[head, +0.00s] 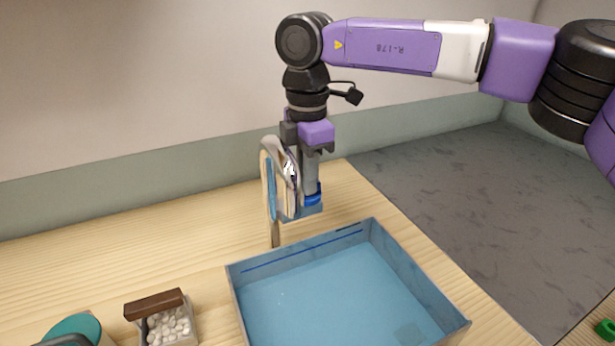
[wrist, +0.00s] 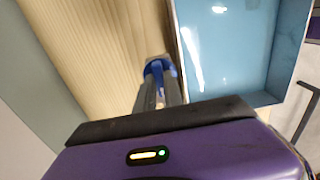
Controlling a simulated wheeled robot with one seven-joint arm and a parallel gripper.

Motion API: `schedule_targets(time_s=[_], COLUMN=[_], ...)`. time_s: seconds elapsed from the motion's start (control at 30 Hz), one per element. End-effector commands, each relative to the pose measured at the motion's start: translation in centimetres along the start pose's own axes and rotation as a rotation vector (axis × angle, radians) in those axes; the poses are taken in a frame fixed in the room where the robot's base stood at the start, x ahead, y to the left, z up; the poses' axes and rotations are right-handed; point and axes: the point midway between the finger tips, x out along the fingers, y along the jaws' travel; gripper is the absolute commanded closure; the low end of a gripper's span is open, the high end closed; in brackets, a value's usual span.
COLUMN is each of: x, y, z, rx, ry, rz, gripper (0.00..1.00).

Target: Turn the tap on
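A blue rectangular basin (head: 345,290) stands on the wooden counter; part of it shows at the upper right in the wrist view (wrist: 238,50). A grey arched piece (head: 268,145) stands behind the basin on a thin post, with pale and blue strips below the arch. It may be the tap, but I cannot make out a handle. My gripper (head: 313,201) points down just right of it, near the basin's back edge. In the wrist view, the blue fingertips (wrist: 158,68) are close together. I cannot tell whether they touch or hold anything.
A small box of white pebbles (head: 170,326) with a brown bar sits left of the basin. A teal round item (head: 72,330) is cut off at the lower left. A wall (head: 120,200) runs behind the counter. Bare wood (head: 120,245) lies left of the basin.

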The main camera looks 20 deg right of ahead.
Motion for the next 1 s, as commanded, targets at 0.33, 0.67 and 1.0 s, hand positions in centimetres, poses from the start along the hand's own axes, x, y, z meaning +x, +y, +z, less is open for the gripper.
schedule_targets(time_s=[0.33, 0.67, 1.0], x=[-0.05, -0.13, -0.18], y=[-0.04, 0.03, 0.02], z=[0.0, 0.02, 0.04], rx=[-0.014, -0.175, -0.488], ry=[0.0, -0.001, -0.001], rz=[-0.001, 0.0, -0.001], gripper=[1.0, 1.0, 1.0])
